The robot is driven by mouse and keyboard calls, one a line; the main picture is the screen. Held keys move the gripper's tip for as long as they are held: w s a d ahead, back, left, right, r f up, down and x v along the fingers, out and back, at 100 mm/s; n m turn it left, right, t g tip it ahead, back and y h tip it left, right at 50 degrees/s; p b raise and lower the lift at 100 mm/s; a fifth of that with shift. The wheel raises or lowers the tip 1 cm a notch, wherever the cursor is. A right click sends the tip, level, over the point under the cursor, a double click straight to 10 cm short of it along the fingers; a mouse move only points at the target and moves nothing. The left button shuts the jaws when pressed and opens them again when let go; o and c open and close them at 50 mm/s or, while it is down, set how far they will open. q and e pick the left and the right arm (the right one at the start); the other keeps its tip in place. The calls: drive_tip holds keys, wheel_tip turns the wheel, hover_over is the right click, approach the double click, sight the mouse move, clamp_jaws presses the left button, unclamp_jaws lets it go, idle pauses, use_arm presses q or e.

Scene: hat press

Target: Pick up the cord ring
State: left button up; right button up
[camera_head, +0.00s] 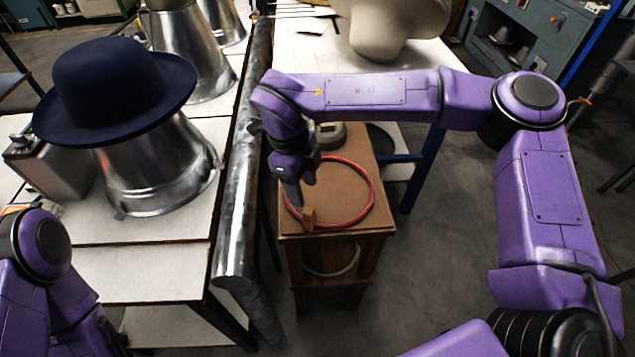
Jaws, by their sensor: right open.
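The cord ring is a red ring (371,184) lying flat on top of a small brown wooden stand (345,180) in the middle of the view. My right gripper (303,207) points down over the left front part of the ring, and its jaws are open. A small tan block-like piece (309,217) shows at the fingertips, beside the ring's front left edge. The gripper hides the ring's left side, and I cannot tell whether a finger touches the cord. My left arm shows at the lower left, but its gripper is not in view.
A dark blue hat (120,85) sits on a metal form (155,165) on the white table at left. A thick metal pipe (240,190) runs between that table and the stand. A grey round object (330,135) sits at the stand's back. Floor right of the stand is clear.

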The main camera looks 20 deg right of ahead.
sight(308, 211)
drive_tip(key=f, duration=0.3)
drive_tip(key=s+f, duration=0.1)
drive_tip(key=f, duration=0.2)
drive_tip(key=d+f+p, duration=0.1)
drive_tip(key=f, duration=0.2)
drive_tip(key=shift+s+f, duration=0.25)
drive_tip(key=shift+f, duration=0.15)
clamp_jaws()
